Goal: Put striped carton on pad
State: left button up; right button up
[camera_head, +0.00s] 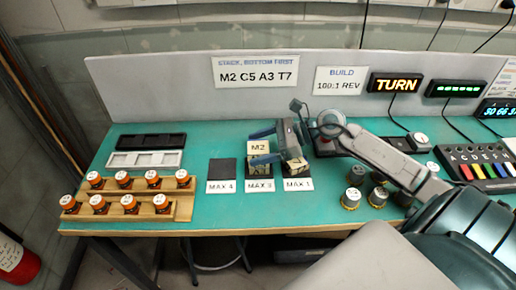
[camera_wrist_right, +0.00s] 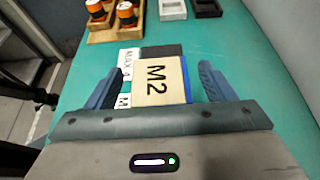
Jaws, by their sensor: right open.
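My right gripper (camera_head: 262,145) is open, reaching in from the right over the pads. In the right wrist view its two blue fingers (camera_wrist_right: 158,85) stand on either side of a tan-topped block marked M2 (camera_wrist_right: 158,82), with gaps at both sides. The M2 block (camera_head: 259,147) is above the MAX 3 place, over another block (camera_head: 258,166). More blocks (camera_head: 297,165) stand at MAX 1, partly hidden by the gripper. The dark MAX 4 pad (camera_head: 222,168) is bare. I cannot make out stripes on any block. My left gripper is not in view.
Several metal cylinders (camera_head: 356,173) stand right of the pads.

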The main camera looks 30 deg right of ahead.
aim_at(268, 151)
jog(key=shift+w+a+f, duration=0.1)
jog(key=shift+w+a, duration=0.05)
jog(key=shift+a, duration=0.05)
jog(key=c, duration=1.1)
jog(key=shift+o, duration=0.2)
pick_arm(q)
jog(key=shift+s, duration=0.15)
pick_arm(e)
jog(key=shift+r+b, duration=0.35)
jog(key=shift+r, duration=0.4)
notch_tip(268, 151, up, 2)
jog(key=shift+d+b, duration=0.1)
jog(key=shift+b, duration=0.25)
jog(key=s, duration=0.1)
jog(key=s+d, duration=0.1)
jog(key=shift+s, duration=0.35)
pick_arm(q)
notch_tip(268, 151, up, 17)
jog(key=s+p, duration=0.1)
jog(key=p, duration=1.7)
jog(key=shift+p, duration=0.4)
pick_arm(e)
jog(key=s+d+r, duration=0.1)
jog(key=s+d, duration=0.4)
jog(key=s, duration=0.7)
jog(key=shift+r, duration=0.25)
